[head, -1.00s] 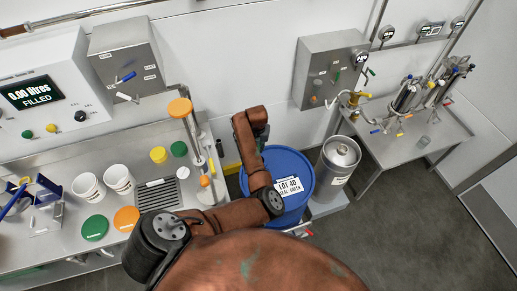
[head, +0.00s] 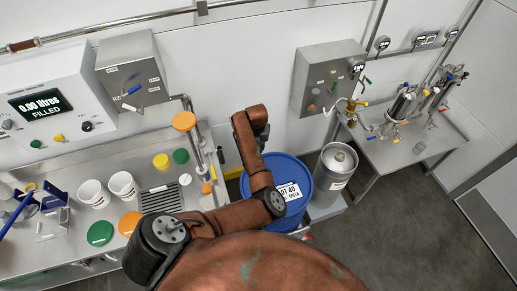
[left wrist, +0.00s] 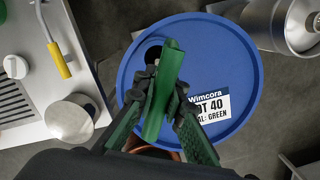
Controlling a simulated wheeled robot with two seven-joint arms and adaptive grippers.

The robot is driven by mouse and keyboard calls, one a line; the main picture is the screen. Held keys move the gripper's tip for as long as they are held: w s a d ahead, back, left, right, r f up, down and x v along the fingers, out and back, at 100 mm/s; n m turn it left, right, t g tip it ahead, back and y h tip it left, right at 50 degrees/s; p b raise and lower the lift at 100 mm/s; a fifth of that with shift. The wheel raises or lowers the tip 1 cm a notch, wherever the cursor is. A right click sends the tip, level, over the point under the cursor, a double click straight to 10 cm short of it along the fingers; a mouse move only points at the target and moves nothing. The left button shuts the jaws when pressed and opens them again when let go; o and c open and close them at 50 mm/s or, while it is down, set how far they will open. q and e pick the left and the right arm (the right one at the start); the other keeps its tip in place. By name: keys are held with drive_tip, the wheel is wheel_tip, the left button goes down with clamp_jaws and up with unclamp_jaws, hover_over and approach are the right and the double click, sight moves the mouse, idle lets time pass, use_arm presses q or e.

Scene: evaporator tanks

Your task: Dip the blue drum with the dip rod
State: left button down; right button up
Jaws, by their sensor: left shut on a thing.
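The blue drum (head: 295,170) stands on the floor right of the bench, partly behind my left arm in the head view. In the left wrist view its blue lid (left wrist: 225,65) fills the middle, with a white "LOT 40" label (left wrist: 208,108) and a dark round opening (left wrist: 153,52). My left gripper (left wrist: 163,105) is over the lid, shut on a green bar (left wrist: 165,85), apparently the dip rod seen nearly end-on. The bar overlaps the opening's edge in the picture; I cannot tell whether its lower end is inside. My right gripper is not in view.
A steel keg (head: 337,165) stands close right of the drum. The bench (head: 60,255) on the left holds white cups (head: 93,193), coloured lids (head: 100,233) and a tap pipe (head: 195,130). A steel table (head: 400,150) with valves is at the right. Open floor lies front right.

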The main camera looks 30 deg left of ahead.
use_arm(q)
drive_tip(key=shift+r+p, duration=4.35)
drive_tip(key=shift+r, duration=2.35)
